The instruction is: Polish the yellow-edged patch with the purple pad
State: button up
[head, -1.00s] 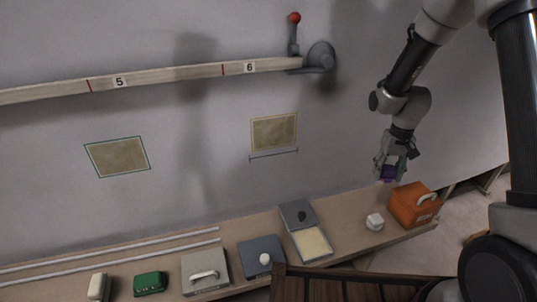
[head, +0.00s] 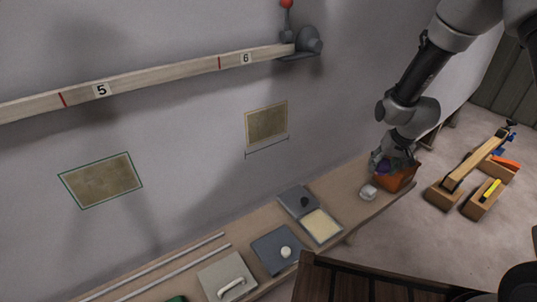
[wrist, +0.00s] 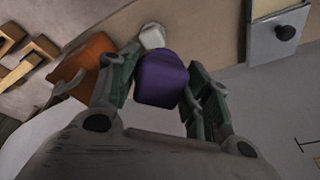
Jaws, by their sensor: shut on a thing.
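My gripper (head: 386,163) is shut on the purple pad (head: 383,168), at the right of the head view. The pad shows as a purple block between the fingers in the wrist view (wrist: 160,79). The yellow-edged patch (head: 267,124) is a tan rectangle on the grey wall, left of my gripper and well apart from it. A thin dark bracket line runs just below it. A yellow corner mark shows at the right edge of the wrist view. The pad's working face is hidden in the head view.
A green-edged patch (head: 101,181) is further left on the wall. A numbered wooden rail (head: 160,80) runs above both. Wooden blocks lie on the floor at right.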

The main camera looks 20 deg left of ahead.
jog(key=a+n+t+y, duration=0.2)
jog(key=a+t+y, duration=0.15)
jog(key=a, duration=1.05)
jog(key=s+a+r+n+t+y, duration=0.2)
jog(key=s+a+r+t+y, duration=0.15)
jog(key=s+a, duration=0.55)
jog(key=s+a+r+n+t+y, duration=0.15)
jog(key=s+a+r+y, duration=0.45)
jog(key=a, duration=0.6)
jog(key=shift+h, duration=0.5)
jog(key=shift+s+a+f+x, duration=0.1)
jog(key=shift+x, duration=0.75)
jog(key=shift+s+a+f+x, duration=0.1)
jog(key=shift+f+x, duration=0.05)
jog(key=shift+x, duration=0.75)
jog(key=shift+s+a+f+x, duration=0.1)
jog(key=shift+x, duration=0.75)
jog(key=shift+d, duration=0.1)
jog(key=shift+o, duration=1.4)
jog(key=shift+c, duration=0.7)
